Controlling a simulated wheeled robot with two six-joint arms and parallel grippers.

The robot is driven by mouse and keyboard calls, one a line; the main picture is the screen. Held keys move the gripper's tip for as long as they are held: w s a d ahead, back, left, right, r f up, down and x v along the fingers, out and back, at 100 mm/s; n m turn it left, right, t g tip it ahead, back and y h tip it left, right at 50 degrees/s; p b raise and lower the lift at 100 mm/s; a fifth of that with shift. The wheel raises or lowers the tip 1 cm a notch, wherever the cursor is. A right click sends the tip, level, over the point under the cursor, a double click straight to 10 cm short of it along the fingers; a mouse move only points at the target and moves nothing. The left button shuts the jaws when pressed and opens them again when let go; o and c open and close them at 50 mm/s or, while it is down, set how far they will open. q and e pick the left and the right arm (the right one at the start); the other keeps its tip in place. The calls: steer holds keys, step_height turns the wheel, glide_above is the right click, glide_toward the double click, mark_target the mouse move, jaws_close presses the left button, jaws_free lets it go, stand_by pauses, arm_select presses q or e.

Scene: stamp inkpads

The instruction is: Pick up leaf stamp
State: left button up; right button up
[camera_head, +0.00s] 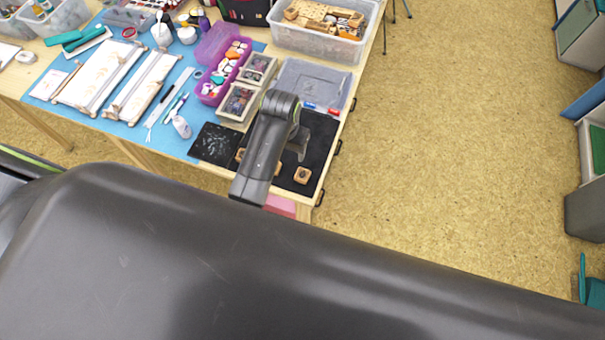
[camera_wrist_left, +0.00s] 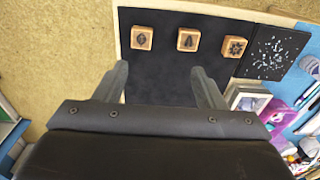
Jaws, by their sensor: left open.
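Three small square wooden stamps lie in a row on a black mat (camera_wrist_left: 165,75). The left wrist view shows a leaf-like oval mark on the leaf stamp (camera_wrist_left: 142,38), a pointed tree-like mark on the middle stamp (camera_wrist_left: 188,40) and a flower-like mark on the third (camera_wrist_left: 235,46). In the head view the leaf stamp (camera_head: 302,174) lies near the mat's near right corner. My left gripper (camera_head: 299,150) is over the mat; its fingers (camera_wrist_left: 160,76) are open and empty, apart from the stamps. My arm partly hides the other stamps. My right gripper is not in view.
A black card with white marks (camera_head: 213,144) lies beside the mat. A grey tray (camera_head: 308,82), a purple box (camera_head: 218,58) and framed boxes (camera_head: 238,102) stand behind. The table edge is close on the right, with open floor (camera_head: 440,150) beyond.

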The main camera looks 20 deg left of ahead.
arm_select(q)
steer(key=w+d, duration=0.3)
steer(key=d, duration=0.1)
glide_above(304, 172)
steer(key=shift+m+g, duration=0.3)
steer(key=shift+m, duration=0.1)
step_height(304, 172, down, 8)
steer(key=shift+f, duration=0.2)
step_height(304, 172, down, 2)
steer(key=shift+f+b, duration=0.2)
steer(key=shift+b, duration=0.6)
steer(key=shift+f, duration=0.35)
step_height(304, 172, down, 5)
steer(key=b, duration=0.7)
steer(key=shift+c, duration=0.4)
steer(key=c, duration=1)
